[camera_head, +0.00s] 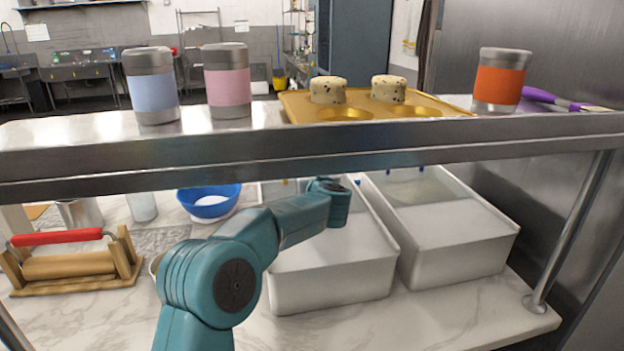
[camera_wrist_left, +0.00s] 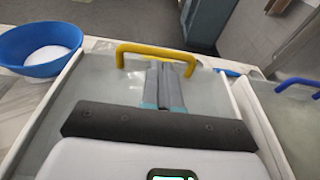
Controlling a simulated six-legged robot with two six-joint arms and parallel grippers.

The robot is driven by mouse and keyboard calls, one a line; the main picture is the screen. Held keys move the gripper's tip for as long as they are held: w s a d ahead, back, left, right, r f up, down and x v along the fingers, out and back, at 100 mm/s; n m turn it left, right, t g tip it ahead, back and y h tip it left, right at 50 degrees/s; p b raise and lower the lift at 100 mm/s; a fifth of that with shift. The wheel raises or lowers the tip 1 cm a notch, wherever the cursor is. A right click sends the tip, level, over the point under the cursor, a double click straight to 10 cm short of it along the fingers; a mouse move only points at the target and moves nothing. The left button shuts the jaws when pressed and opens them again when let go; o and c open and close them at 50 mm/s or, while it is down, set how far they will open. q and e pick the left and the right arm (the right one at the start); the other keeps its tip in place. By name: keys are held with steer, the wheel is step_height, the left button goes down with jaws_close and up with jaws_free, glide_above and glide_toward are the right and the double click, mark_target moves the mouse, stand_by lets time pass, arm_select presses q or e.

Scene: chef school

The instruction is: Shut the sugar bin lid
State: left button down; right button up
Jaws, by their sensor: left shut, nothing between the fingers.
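Two white bins stand side by side on the marble counter under the shelf. The left bin (camera_head: 335,281) has a yellow handle (camera_wrist_left: 155,49) on a greyish clear lid (camera_wrist_left: 105,85) in the left wrist view. The right bin (camera_head: 455,252) has a blue handle (camera_wrist_left: 298,84). No label shows which one holds sugar. My left arm reaches over the left bin. My left gripper (camera_wrist_left: 164,70) is shut and empty, its fingertips close to the yellow handle; I cannot tell whether they touch it. In the head view its fingers are hidden behind the wrist. My right gripper is out of view.
The steel shelf (camera_head: 300,150) crosses above the bins, carrying shakers and a muffin tray (camera_head: 437,104). A blue bowl (camera_head: 208,203) stands behind the left bin's left side. A rolling pin on a wooden rack (camera_head: 75,265) is at left. A post (camera_head: 568,235) stands at right.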

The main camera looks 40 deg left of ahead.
arm_select(q)
steer(key=b+v, duration=0.2)
steer(key=v, duration=0.7)
steer(key=shift+s+d+r+b, duration=0.1)
steer(key=shift+s+d+b, duration=0.05)
steer(key=shift+d+b, duration=0.15)
steer(key=shift+s+d, duration=0.2)
steer(key=shift+s+r, duration=0.1)
steer(key=shift+s, duration=0.05)
steer(key=shift+d, duration=0.15)
